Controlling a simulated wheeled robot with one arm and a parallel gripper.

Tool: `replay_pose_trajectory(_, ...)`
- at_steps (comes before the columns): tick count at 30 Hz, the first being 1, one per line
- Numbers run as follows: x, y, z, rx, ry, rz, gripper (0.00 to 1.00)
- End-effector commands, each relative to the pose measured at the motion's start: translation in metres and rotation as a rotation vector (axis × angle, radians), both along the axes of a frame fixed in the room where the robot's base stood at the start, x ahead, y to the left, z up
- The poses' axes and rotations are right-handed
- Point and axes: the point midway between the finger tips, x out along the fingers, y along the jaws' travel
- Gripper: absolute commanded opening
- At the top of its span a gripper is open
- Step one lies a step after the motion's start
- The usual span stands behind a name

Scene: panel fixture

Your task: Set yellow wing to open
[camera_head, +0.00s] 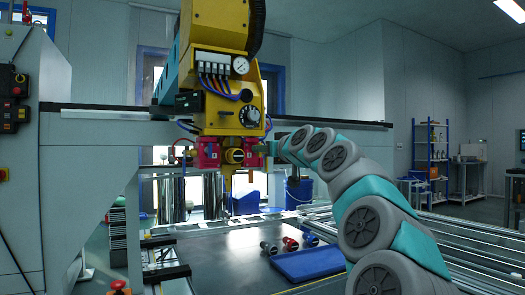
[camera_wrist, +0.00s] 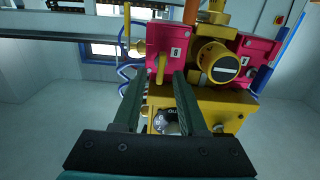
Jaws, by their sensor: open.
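A yellow wing handle (camera_wrist: 161,68) sits on the front of a pink-red valve block (camera_wrist: 152,40) in the wrist view. It stands roughly upright in that picture. My gripper (camera_wrist: 160,82) is open, and the wing shows between its two fingertips. I cannot tell whether the fingers touch it or how far away it is. In the head view my gripper (camera_head: 273,148) is at the right-hand pink-red block (camera_head: 253,151), under the yellow machine head. The wing itself is too small to make out clearly there.
A round yellow knob with a white bar (camera_wrist: 225,68) and a second pink-red block (camera_wrist: 258,47) are close to the right in the wrist view. A dark dial (camera_wrist: 168,122) shows between my fingers. A blue tray (camera_head: 308,263) and several connectors lie on the table (camera_head: 225,270) below.

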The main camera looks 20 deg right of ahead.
Motion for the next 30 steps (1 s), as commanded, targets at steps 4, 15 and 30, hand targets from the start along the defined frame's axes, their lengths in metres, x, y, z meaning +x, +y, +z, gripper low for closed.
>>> replay_pose_trajectory(4, -0.018, -0.001, -0.001, 0.001, -0.001, 0.000, 0.41)
replay_pose_trajectory(15, -0.058, -0.002, -0.001, 0.000, 0.001, 0.001, 0.41)
replay_pose_trajectory(30, -0.060, -0.002, -0.002, 0.000, 0.002, 0.001, 0.41)
